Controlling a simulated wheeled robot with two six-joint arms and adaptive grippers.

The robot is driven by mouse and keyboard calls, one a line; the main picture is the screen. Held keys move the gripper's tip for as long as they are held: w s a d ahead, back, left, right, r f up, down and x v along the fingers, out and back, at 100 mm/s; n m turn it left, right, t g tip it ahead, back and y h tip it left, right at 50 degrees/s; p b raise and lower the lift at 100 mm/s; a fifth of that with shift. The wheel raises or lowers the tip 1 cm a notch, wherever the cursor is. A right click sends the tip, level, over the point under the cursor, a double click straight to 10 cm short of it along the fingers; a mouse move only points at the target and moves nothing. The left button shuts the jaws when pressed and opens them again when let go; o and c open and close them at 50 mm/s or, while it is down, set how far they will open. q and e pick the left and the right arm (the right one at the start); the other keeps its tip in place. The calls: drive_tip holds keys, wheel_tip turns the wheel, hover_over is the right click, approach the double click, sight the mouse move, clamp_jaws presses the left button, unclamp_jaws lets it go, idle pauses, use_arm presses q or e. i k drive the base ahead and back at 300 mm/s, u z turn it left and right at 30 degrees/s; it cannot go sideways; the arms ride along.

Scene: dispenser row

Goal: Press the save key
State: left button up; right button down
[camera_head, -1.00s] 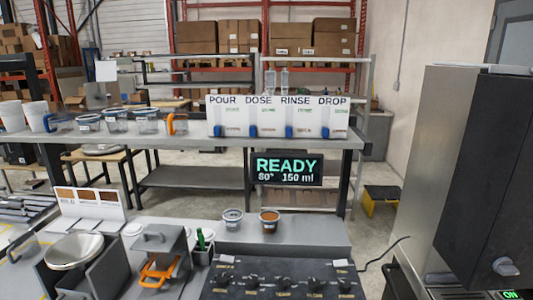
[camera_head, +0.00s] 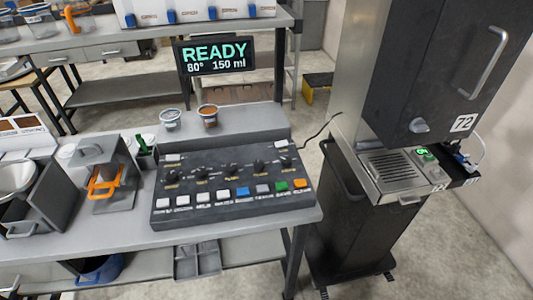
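A dark control panel (camera_head: 225,181) lies on the grey bench in the middle of the head view. Along its front edge runs a row of keys: several white keys (camera_head: 203,198), then a blue key (camera_head: 243,191), a grey key (camera_head: 262,188), a green key (camera_head: 281,186) and an orange key (camera_head: 299,183). Labels sit below the keys, but they are too small to read, so I cannot tell which is the save key. Black knobs (camera_head: 202,172) stand behind the keys. A hanging display (camera_head: 215,57) reads READY, 80°, 150 ml. Neither of my grippers is in view.
Two small cups (camera_head: 170,119), (camera_head: 208,115) stand on the raised ledge behind the panel. A holder with an orange handle (camera_head: 103,186) stands to the left. A tall dark machine (camera_head: 425,70) marked 72 stands to the right. The space above the keys is clear.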

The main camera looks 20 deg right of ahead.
sight(282, 185)
drive_tip(key=u, duration=2.2)
drive_tip(key=k, duration=0.5)
drive_tip(key=z, duration=1.1)
